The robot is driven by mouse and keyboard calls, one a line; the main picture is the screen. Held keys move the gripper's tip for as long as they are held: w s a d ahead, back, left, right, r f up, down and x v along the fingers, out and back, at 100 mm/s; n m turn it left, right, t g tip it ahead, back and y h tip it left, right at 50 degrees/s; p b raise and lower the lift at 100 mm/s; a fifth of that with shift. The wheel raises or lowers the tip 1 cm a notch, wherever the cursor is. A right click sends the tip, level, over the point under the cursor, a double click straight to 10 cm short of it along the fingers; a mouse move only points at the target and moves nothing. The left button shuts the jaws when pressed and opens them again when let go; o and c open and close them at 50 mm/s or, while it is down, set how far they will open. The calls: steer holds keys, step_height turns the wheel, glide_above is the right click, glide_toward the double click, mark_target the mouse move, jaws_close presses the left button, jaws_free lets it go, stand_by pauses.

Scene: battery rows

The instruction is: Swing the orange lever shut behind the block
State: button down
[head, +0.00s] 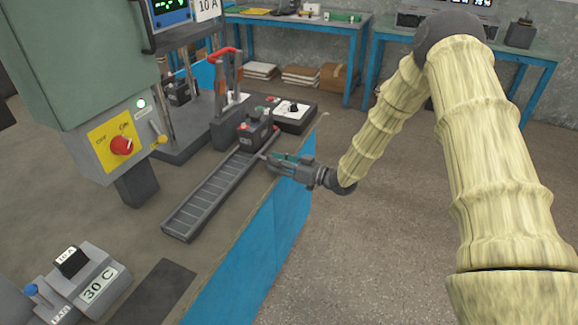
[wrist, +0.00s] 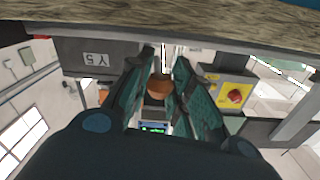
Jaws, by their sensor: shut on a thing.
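My gripper (head: 272,158) is at the right side of the roller track (head: 172,229), near the track's far end. In the wrist view its teal-padded fingers (wrist: 161,88) are closed around a rounded orange-brown knob (wrist: 160,84), which looks like the end of the orange lever. The rest of the lever is hidden by the fingers, and I cannot make it out in the head view. A dark block (head: 254,134) with red on its top sits at the far end of the track, just beyond and left of my gripper.
A yellow panel with a red knob (head: 121,146) hangs from a green cabinet at left. A red-handled stand (head: 226,105) and a control box (head: 290,112) are beyond the block. A grey fixture (head: 97,284) is at lower left. Open floor lies right of the blue bench side (head: 270,243).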

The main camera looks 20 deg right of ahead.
steer(key=shift+w+d, duration=0.15)
steer(key=c, duration=1.2)
jaws_free()
steer(key=shift+c, duration=0.2)
steer(key=v, duration=1.2)
steer(key=shift+w+d, duration=0.15)
steer(key=shift+w, duration=0.05)
